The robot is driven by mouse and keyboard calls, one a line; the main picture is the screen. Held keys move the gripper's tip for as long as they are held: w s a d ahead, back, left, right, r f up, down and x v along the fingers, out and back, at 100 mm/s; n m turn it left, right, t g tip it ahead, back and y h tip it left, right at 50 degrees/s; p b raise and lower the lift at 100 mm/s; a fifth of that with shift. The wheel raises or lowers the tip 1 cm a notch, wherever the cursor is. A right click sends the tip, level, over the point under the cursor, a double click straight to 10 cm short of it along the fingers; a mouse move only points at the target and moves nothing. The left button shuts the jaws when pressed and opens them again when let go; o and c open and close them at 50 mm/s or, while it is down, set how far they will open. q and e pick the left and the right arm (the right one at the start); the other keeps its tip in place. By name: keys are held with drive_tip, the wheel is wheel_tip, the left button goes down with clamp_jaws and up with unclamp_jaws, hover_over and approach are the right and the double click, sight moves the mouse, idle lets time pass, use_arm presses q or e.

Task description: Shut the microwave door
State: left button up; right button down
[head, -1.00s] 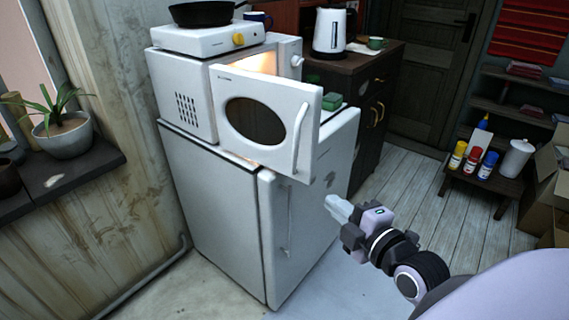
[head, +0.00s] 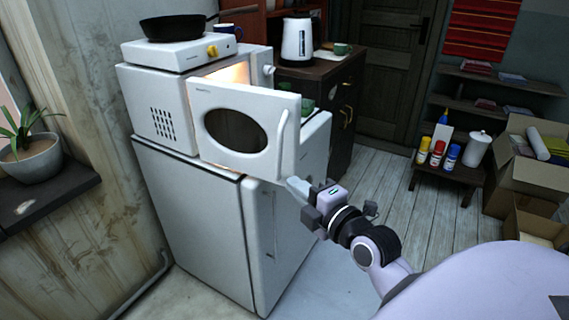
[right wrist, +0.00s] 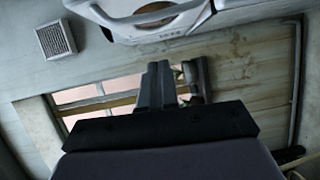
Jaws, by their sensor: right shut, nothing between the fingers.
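The white microwave (head: 158,112) stands on top of a white fridge (head: 190,208). Its door (head: 208,101) is swung open toward me, with an oval dark window and a vertical handle (head: 281,130) on its right side. The lit inside shows behind the door's top edge. My right gripper (head: 292,184) is shut and empty, just below and right of the door's lower right corner in the head view. I cannot tell whether it touches the door. The right wrist view shows its closed fingers (right wrist: 157,88). My left gripper is not in view.
A white hot plate (head: 180,51) with a black pan (head: 178,27) sits on the microwave. A dark cabinet with a white kettle (head: 297,40) stands behind. A low bench (head: 450,172) with bottles and cardboard boxes (head: 530,172) are at right. Floor between is clear.

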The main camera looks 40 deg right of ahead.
drive_tip(key=w+d+p, duration=0.1)
drive_tip(key=w+d, duration=0.2)
drive_tip(key=w, duration=0.5)
drive_tip(key=shift+w+f, duration=0.25)
